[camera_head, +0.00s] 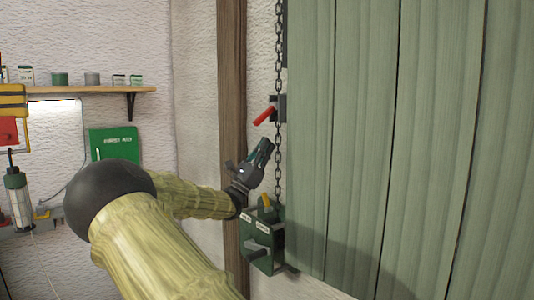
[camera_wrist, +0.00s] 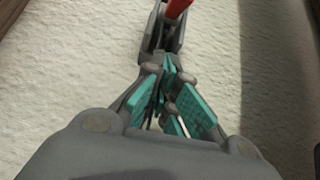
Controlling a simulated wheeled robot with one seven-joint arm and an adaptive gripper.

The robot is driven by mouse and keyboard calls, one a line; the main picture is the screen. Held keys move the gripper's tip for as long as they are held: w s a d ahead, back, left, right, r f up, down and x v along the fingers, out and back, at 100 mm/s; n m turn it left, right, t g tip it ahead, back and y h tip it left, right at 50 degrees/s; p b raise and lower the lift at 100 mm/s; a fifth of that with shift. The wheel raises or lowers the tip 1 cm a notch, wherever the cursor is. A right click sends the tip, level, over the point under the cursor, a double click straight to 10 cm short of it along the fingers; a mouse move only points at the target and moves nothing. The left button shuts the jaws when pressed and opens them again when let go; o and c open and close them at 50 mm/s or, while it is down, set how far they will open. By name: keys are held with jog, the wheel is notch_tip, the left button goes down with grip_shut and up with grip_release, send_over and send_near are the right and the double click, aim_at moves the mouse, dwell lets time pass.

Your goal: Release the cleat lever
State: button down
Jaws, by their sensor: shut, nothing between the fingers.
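The cleat lever is a red handle (camera_head: 264,115), tilted down to the left from a dark cleat bracket (camera_head: 279,104) on the wall beside the hanging chain (camera_head: 278,148). My gripper (camera_head: 268,145) is just below the lever, pointing up, shut and empty. In the wrist view the teal-padded fingers (camera_wrist: 168,70) are close together. Part of the red lever (camera_wrist: 177,7) shows at the top edge there, above a grey part. Whether the gripper touches the lever cannot be told.
A green box (camera_head: 264,238) with a grey handle and a yellow piece is below my gripper. Green slats (camera_head: 360,130) fill the right side. A brown post (camera_head: 232,90) stands to the left. A shelf (camera_head: 100,90) with tins is farther left.

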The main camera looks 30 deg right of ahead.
aim_at(266, 115)
jog(key=r+p, duration=0.1)
jog(key=r, duration=0.1)
jog(key=a+r+p, duration=0.1)
jog(key=r, duration=0.1)
jog(key=shift+a+r+p, duration=0.1)
jog(key=shift+r+p, duration=0.05)
jog(key=shift+p, duration=0.2)
jog(key=shift+a, duration=0.1)
